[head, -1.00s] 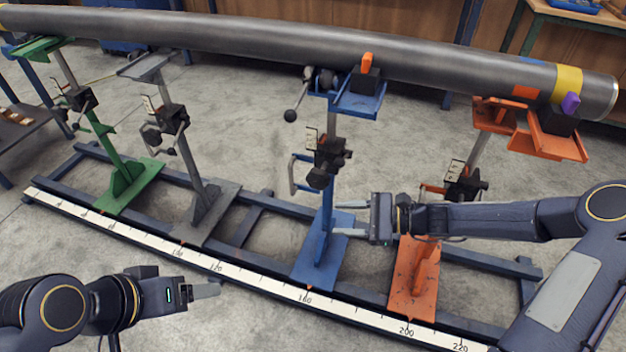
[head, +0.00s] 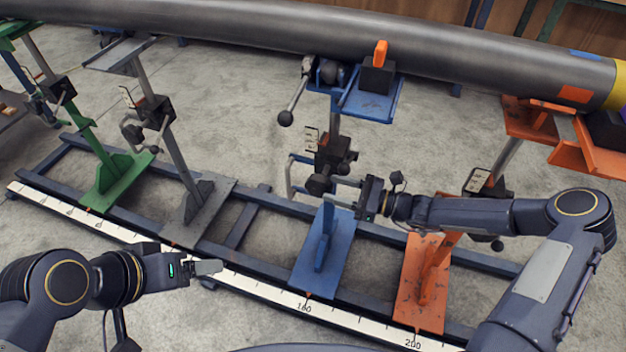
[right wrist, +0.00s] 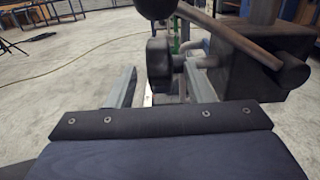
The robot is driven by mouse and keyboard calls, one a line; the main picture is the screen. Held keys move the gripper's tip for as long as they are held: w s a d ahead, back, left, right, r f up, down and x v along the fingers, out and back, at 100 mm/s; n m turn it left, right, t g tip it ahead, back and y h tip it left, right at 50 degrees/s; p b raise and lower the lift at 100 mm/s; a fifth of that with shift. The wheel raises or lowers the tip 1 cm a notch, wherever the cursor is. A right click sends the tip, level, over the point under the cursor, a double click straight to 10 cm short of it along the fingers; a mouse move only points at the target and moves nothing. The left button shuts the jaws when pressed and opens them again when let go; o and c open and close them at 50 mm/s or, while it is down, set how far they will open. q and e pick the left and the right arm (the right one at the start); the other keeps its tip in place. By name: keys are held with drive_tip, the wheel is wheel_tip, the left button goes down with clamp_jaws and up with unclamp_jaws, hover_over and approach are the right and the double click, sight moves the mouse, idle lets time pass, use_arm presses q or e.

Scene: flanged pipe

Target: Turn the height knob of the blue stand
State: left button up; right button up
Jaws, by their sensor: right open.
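The blue stand (head: 322,250) stands on the rail frame, with a black mechanism (head: 338,152) on its column. Its dark round height knob (head: 318,185) faces left and forward below the mechanism. My right gripper (head: 340,190) is open just right of the knob, level with it. In the right wrist view, the knob (right wrist: 160,62) shows ahead between the two open fingers (right wrist: 158,92), apparently beyond or at their tips; contact cannot be told.
A long grey pipe (head: 250,38) runs above the stands. A grey stand (head: 195,212) and a green stand (head: 115,182) are to the left, an orange stand (head: 425,280) to the right under my right arm. A crank with a ball (head: 286,117) sticks out near the blue stand's top.

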sight(313, 183)
drive_tip(key=b+x, duration=0.1)
drive_tip(key=x, duration=0.5)
drive_tip(key=shift+w+a, duration=0.1)
drive_tip(key=shift+a, duration=0.25)
drive_tip(key=c, duration=1)
drive_tip(key=h+p, duration=0.1)
drive_tip(key=p, duration=0.1)
drive_tip(key=shift+r+p, duration=0.2)
drive_tip(key=shift+p, duration=0.1)
drive_tip(key=shift+f, duration=0.4)
drive_tip(key=o, duration=1)
